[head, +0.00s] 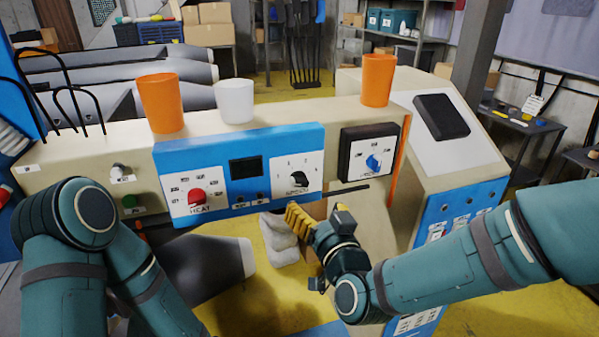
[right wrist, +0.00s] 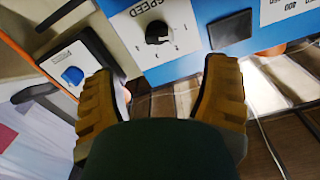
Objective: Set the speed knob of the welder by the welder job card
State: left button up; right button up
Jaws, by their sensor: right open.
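The welder (head: 80,155) is a long beige machine with a blue front panel (head: 225,146). Its black speed knob (head: 299,179) sits on a white dial plate marked SPEED, right of a small dark screen (head: 246,168). The knob also shows in the right wrist view (right wrist: 157,32), upside down; I cannot read its setting for sure. My right gripper (head: 296,213) is open and empty, just below the speed dial and apart from the knob. Its two yellow fingers (right wrist: 162,72) point toward the panel. My left gripper is not in view. I cannot make out a welder job card for certain.
A red heat knob (head: 196,196) is on the panel's left, and a blue knob (head: 373,162) is on a dark box at right. Orange cups (head: 160,103) (head: 377,80) and a white cup (head: 235,101) stand on top. A thin dark rod (head: 347,190) juts out below the dials.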

aim_at(301, 185)
jog(key=p+x, duration=0.1)
jog(key=x, duration=0.9)
jog(key=shift+w+f+p, duration=0.15)
jog(key=shift+p, duration=0.15)
jog(key=c, duration=1.2)
